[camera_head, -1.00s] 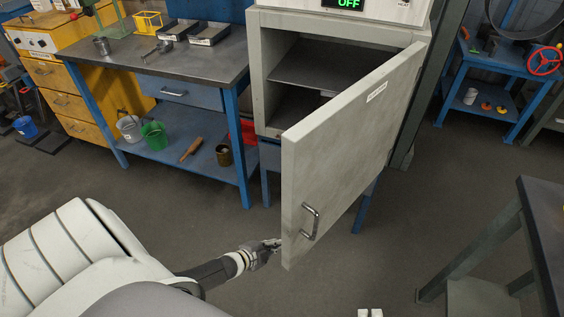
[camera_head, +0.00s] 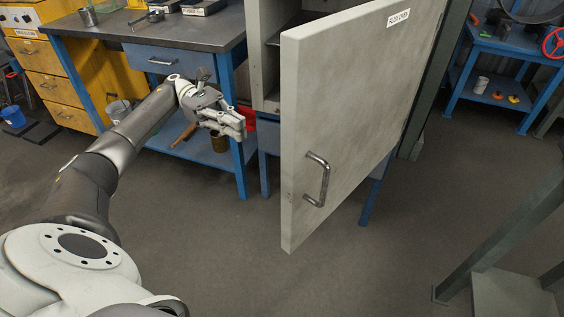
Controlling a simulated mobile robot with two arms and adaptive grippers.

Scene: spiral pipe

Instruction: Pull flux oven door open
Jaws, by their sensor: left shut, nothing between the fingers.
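The flux oven door (camera_head: 352,120) is a pale grey panel that stands swung wide open towards me, hinged on its right side. Its metal handle (camera_head: 318,180) is on the outer face near the left edge, with nothing on it. The oven body (camera_head: 257,50) is behind it, and part of its dark inside shows left of the door. My left gripper (camera_head: 238,126) is shut and empty. It is left of the door's free edge, apart from it, in front of the workbench. My right gripper is not in view.
A workbench (camera_head: 130,32) with blue legs, a drawer and a lower shelf stands behind my left arm. A blue table (camera_head: 505,45) is at the back right. A dark metal frame (camera_head: 500,235) is at the right front. The floor before the door is clear.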

